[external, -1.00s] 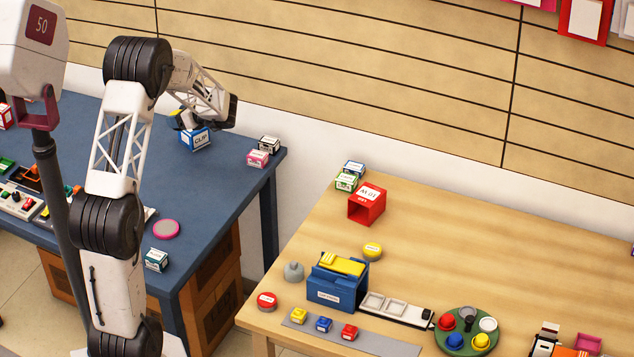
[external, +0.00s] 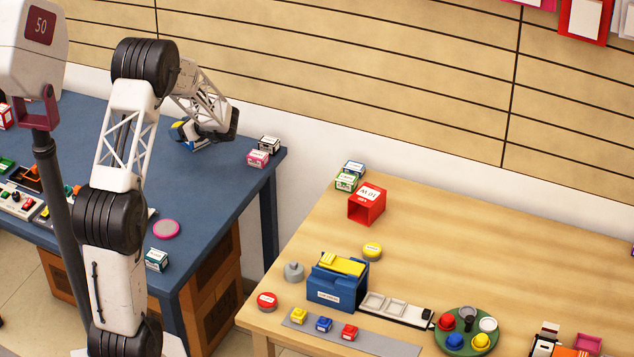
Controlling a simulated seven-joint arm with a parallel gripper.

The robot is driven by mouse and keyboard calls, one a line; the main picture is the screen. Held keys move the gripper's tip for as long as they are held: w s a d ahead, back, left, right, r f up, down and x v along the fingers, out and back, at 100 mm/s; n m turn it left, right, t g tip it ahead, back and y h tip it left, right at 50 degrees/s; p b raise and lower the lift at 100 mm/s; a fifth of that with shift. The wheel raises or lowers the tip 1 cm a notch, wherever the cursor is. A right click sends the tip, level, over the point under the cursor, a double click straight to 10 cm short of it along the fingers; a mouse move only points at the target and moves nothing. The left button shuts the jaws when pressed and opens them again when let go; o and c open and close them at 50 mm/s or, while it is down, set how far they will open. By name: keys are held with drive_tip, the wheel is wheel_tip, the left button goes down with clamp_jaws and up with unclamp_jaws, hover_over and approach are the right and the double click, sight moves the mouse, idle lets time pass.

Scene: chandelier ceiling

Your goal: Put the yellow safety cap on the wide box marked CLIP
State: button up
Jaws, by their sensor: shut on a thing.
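The wide blue and white box marked CLIP (external: 195,146) stands near the far right part of the blue table. Its label is now mostly hidden by my arm's end. The yellow safety cap (external: 178,127) shows as a small yellow patch at the upper left of the box. My gripper (external: 184,128) is shut on the cap, low over the box; its fingertips are largely hidden by my own wrist. I cannot tell whether the cap touches the box.
A black and white box (external: 268,144) and a pink box (external: 258,159) stand right of my gripper near the table's corner. A pink-rimmed grey disc (external: 166,229) and a teal box (external: 156,260) lie nearer. A wooden table (external: 450,250) with many items stands apart at right.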

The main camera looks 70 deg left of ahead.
drive_tip(key=w+a, duration=0.2)
drive_tip(key=a, duration=0.2)
drive_tip(key=w+a+f, duration=0.1)
drive_tip(key=w+a, duration=0.1)
drive_tip(key=a, duration=0.3)
drive_tip(key=w+a, duration=0.2)
drive_tip(key=a, duration=0.2)
drive_tip(key=shift+w+a+f, duration=0.1)
drive_tip(key=shift+a+f, duration=0.1)
drive_tip(key=shift+a, duration=0.1)
drive_tip(key=shift+f, duration=0.1)
drive_tip(key=shift+f, duration=1.65)
drive_tip(key=shift+f, duration=0.15)
drive_tip(key=o, duration=0.9)
